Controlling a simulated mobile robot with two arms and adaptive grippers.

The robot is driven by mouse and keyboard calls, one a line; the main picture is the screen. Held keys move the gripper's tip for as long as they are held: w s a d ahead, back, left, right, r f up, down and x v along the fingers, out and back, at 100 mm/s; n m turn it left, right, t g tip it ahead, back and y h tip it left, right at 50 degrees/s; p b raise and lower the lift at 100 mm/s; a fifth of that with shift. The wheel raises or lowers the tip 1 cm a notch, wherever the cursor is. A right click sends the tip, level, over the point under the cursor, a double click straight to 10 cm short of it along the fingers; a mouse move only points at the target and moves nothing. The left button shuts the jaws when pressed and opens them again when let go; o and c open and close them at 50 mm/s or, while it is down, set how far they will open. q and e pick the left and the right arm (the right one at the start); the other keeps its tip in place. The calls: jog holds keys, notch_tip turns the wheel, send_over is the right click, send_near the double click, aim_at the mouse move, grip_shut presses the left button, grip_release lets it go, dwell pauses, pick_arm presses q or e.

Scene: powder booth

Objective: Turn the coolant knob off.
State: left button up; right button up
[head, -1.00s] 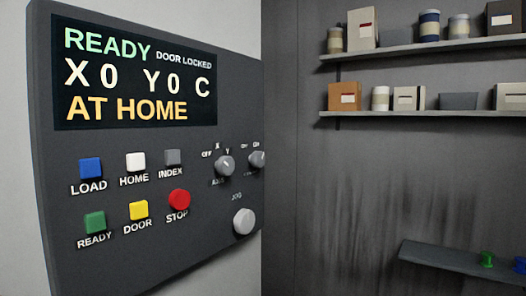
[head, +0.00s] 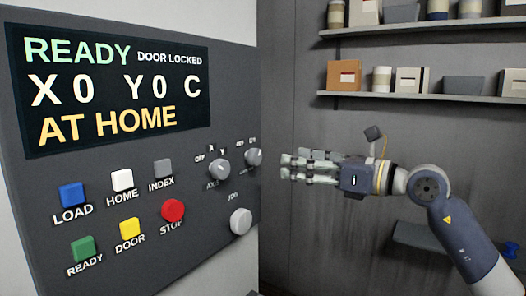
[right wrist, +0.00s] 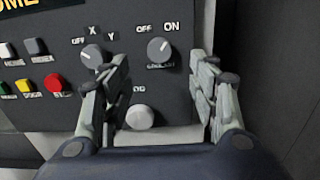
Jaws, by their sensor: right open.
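The coolant knob (head: 254,157) is a grey round knob at the right edge of the dark control panel. In the right wrist view the coolant knob (right wrist: 159,50) sits between OFF and ON labels, its light mark pointing up and right, towards ON. My right gripper (head: 288,165) is open and empty, just right of the knob in the head view. In the right wrist view the right gripper (right wrist: 162,75) has its fingers spread on either side below the knob, apart from it. My left gripper is not in view.
The axis knob (right wrist: 93,57) is close to the left finger in the right wrist view. The round jog knob (right wrist: 140,117) lies below, between the fingers. A red STOP button (head: 172,210) and other buttons are further left. Shelves (head: 420,96) with boxes and jars hang behind my right arm.

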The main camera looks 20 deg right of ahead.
aim_at(258, 156)
jog(key=p+x, duration=0.4)
jog(key=x, duration=0.5)
jog(key=shift+r, duration=0.1)
jog(key=shift+w+a, duration=0.25)
jog(key=shift+w, duration=0.05)
jog(key=c, duration=1.1)
